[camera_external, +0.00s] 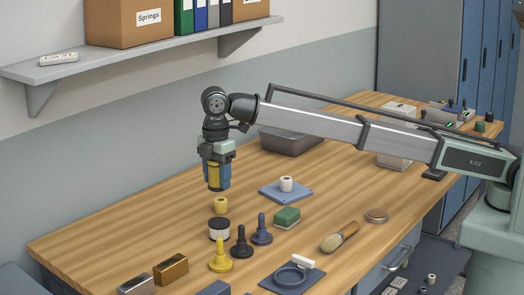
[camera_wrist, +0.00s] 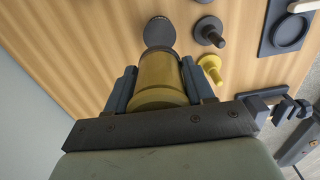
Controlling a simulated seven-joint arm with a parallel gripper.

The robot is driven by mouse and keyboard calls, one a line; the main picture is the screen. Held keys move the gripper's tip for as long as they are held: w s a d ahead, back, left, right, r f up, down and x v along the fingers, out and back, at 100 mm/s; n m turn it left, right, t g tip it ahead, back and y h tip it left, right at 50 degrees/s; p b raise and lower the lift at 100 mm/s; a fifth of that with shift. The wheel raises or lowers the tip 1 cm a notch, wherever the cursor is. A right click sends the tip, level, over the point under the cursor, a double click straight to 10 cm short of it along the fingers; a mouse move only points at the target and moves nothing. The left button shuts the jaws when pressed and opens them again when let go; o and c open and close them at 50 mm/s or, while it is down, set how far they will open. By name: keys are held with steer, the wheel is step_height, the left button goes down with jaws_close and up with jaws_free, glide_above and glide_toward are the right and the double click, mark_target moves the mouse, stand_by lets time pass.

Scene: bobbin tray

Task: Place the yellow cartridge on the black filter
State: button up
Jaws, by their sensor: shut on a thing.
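My gripper (camera_external: 216,186) is shut on the yellow cartridge (camera_external: 214,176), holding it upright above the table. In the wrist view the cartridge (camera_wrist: 160,82) sits between the two fingers of my gripper (camera_wrist: 157,76). A round jar-like thing with a black top and pale side (camera_external: 219,231) stands on the table below; its dark top (camera_wrist: 160,31) shows partly behind the cartridge in the wrist view. A black piece with a wide base and stem (camera_external: 241,246) stands beside it, also in the wrist view (camera_wrist: 209,30). I cannot tell which one is the filter.
A blue plate (camera_external: 272,192) bears a white spool.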

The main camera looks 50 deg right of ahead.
mark_target(219, 222)
steer(key=shift+f+m, duration=0.1)
steer(key=shift+m, duration=0.3)
steer(key=shift+f, duration=4.9)
steer(key=shift+f, duration=0.15)
steer(key=o, duration=1.1)
steer(key=shift+o, duration=0.2)
step_height(219, 222, up, 12)
steer(key=shift+r, duration=0.15)
